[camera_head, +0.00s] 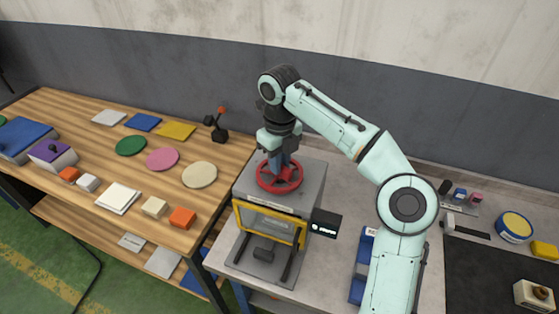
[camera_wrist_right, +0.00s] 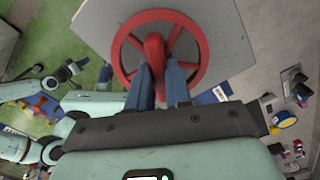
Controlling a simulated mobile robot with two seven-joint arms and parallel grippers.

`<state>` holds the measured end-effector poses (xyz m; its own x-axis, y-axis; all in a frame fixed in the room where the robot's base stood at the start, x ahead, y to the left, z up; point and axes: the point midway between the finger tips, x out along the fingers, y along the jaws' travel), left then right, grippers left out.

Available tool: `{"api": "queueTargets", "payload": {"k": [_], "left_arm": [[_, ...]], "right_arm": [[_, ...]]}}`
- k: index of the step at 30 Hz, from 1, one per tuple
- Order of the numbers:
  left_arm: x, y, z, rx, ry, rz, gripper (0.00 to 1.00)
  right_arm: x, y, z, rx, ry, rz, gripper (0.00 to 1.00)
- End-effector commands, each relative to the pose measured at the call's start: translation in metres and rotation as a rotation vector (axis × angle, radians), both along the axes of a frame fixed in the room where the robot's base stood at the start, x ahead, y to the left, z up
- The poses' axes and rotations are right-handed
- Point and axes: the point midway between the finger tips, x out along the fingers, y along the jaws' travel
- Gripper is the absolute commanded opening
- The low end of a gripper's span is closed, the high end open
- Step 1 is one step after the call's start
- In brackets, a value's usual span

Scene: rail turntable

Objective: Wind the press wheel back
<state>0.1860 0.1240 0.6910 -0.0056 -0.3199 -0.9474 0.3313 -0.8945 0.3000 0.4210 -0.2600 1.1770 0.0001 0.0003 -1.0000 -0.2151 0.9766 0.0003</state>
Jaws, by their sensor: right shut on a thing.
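The press wheel (camera_head: 280,190) is a red spoked wheel lying flat on top of a grey box-shaped press (camera_head: 308,190) on the grey bench. My right gripper (camera_head: 279,161) reaches down onto it from above. In the right wrist view the wheel (camera_wrist_right: 122,50) shows in front of my fingers, with a red upright handle (camera_wrist_right: 154,48) at its middle. The blue fingers of my right gripper (camera_wrist_right: 160,75) are shut on this handle, one on each side. The fingers hide the lower part of the wheel there. My left gripper does not show in the head view.
The press front has a yellow frame (camera_head: 265,228) and dark bars. A small black sign (camera_head: 325,223) stands at its right. A wooden table (camera_head: 95,170) with coloured discs and blocks is at left. A blue item (camera_head: 360,270) lies near my right arm.

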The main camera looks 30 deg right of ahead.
Motion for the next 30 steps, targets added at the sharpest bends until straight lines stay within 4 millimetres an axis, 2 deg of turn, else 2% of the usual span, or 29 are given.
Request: {"api": "queueTargets", "payload": {"k": [12,30], "left_arm": [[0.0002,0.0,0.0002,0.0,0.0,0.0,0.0],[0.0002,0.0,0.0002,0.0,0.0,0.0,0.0]], "right_arm": [[0.0006,-0.0007,0.0004,0.0,-0.002,0.114,0.0],[0.0002,-0.0007,0.0011,-0.001,-0.003,0.136,0.0]]}}
